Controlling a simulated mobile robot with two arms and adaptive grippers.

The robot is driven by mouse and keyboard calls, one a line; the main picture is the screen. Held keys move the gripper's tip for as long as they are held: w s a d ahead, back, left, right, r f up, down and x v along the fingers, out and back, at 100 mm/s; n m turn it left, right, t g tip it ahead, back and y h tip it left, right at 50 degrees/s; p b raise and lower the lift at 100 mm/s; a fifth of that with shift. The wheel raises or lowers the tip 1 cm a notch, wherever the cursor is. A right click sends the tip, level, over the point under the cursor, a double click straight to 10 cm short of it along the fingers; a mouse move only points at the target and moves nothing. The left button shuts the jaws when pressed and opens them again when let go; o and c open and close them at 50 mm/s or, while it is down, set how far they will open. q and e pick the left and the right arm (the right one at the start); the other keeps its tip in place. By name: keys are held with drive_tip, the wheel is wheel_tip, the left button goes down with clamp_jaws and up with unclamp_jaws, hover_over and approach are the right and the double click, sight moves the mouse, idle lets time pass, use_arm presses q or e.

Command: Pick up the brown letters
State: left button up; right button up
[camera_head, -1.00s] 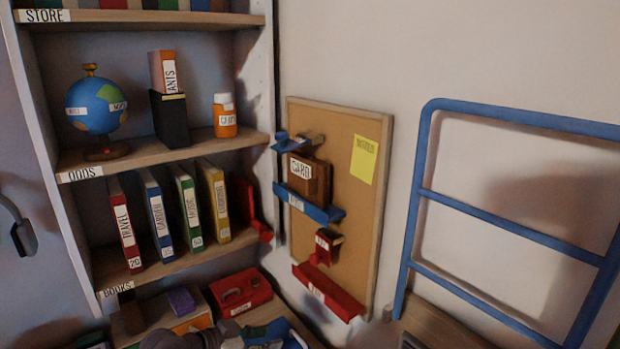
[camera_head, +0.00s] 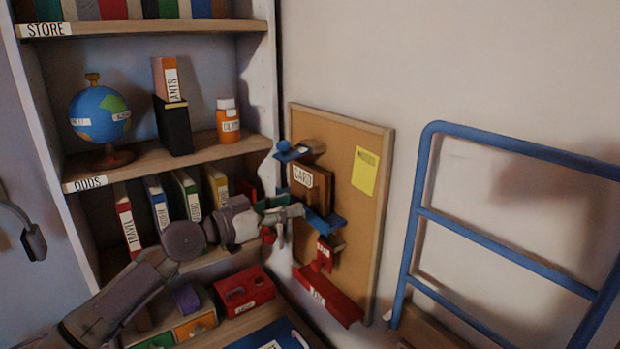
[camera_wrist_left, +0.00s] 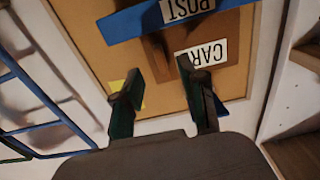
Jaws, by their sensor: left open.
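A brown upright stack with a white CARD label, apparently the brown letters (camera_head: 323,191), sits on the blue POST ledge (camera_head: 333,224) of the cork board in the head view. In the left wrist view the brown letters (camera_wrist_left: 240,50) appear upside down under the blue ledge (camera_wrist_left: 130,22). My left gripper (camera_head: 286,207) is open, in front of the board just left of the letters in the head view. In the wrist view the left gripper (camera_wrist_left: 158,76) has its two fingers spread, with a narrow brown piece (camera_wrist_left: 155,55) showing between the tips. My right gripper is out of view.
A red ledge (camera_head: 328,298) with a small red tagged item (camera_head: 322,255) is lower on the cork board (camera_head: 368,225). A yellow note (camera_head: 365,171) is at its right. A bookshelf (camera_head: 262,60) stands left and a blue ladder-like frame (camera_head: 410,215) right.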

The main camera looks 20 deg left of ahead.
sight(308, 200)
use_arm(q)
drive_tip(key=shift+w+d+r+p, duration=0.1)
drive_tip(key=shift+w+d+p, duration=0.1)
drive_tip(key=shift+p, duration=0.1)
drive_tip(key=p+x, duration=0.1)
drive_tip(key=x, duration=0.1)
drive_tip(key=p+x, duration=0.2)
drive_tip(key=shift+w+d+f, duration=0.15)
drive_tip(key=shift+w+f, duration=0.05)
drive_tip(key=shift+f, duration=0.05)
drive_tip(key=shift+w+d+f, duration=0.1)
drive_tip(key=shift+w+d, duration=0.05)
drive_tip(key=shift+c, duration=0.9)
clamp_jaws()
